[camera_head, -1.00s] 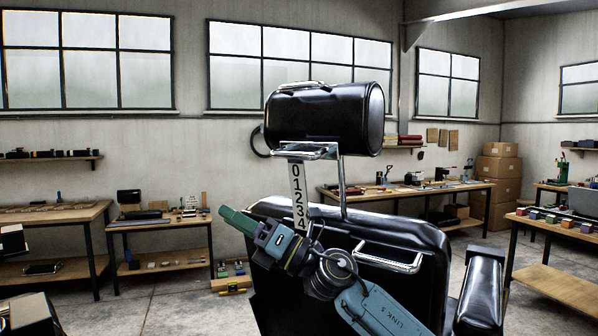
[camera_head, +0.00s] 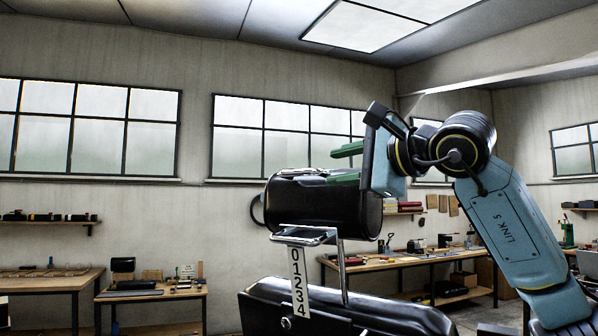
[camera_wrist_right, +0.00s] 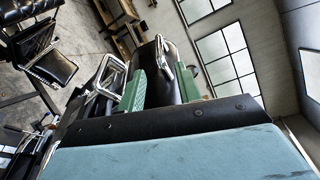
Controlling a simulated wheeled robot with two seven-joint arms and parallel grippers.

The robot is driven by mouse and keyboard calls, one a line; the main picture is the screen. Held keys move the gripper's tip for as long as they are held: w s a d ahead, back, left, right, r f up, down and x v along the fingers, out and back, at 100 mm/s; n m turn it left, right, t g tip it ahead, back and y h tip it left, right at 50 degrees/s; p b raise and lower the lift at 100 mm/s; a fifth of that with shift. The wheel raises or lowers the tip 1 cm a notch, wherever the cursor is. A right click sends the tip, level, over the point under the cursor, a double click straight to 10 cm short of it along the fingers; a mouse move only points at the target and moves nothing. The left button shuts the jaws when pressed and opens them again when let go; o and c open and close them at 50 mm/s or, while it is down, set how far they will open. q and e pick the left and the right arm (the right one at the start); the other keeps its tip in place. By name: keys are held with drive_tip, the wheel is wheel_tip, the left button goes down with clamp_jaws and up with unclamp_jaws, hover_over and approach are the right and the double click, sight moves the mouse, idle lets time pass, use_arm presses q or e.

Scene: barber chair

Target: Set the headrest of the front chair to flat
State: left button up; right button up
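The front chair's headrest, a black padded cylinder (camera_head: 315,205), stands above the dark backrest (camera_head: 330,310) on chrome posts. A chrome bar runs along its top, partly hidden by my gripper. A white scale plate (camera_head: 298,282) marked 0 to 4 hangs below it. My right gripper (camera_head: 346,164) is at the headrest's upper right end, with its green fingers parted, one above the other. In the right wrist view its fingers (camera_wrist_right: 160,85) stand apart, with the black headrest (camera_wrist_right: 160,88) and chrome bar (camera_wrist_right: 163,58) beyond and between them. Contact cannot be told. My left gripper is not in view.
A long workbench (camera_head: 400,257) with tools stands behind the chair to the right. Another bench (camera_head: 45,285) and a small table (camera_head: 150,293) stand at the left. The right wrist view shows another black chair (camera_wrist_right: 50,60). The air left of the headrest is clear.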

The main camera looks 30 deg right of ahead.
sight(299, 174)
drive_tip(key=w+p, duration=0.1)
drive_tip(key=w, duration=0.2)
drive_tip(key=w+a+p, duration=0.1)
drive_tip(key=w, duration=0.2)
drive_tip(key=w+p, duration=0.1)
drive_tip(key=w, duration=0.2)
drive_tip(key=shift+w+a+f, duration=0.2)
drive_tip(key=shift+w+a, duration=0.15)
drive_tip(key=shift+a, duration=0.05)
drive_tip(key=shift+w+a+f, duration=0.1)
drive_tip(key=shift+w+f, duration=0.05)
drive_tip(key=shift+w, duration=0.4)
clamp_jaws()
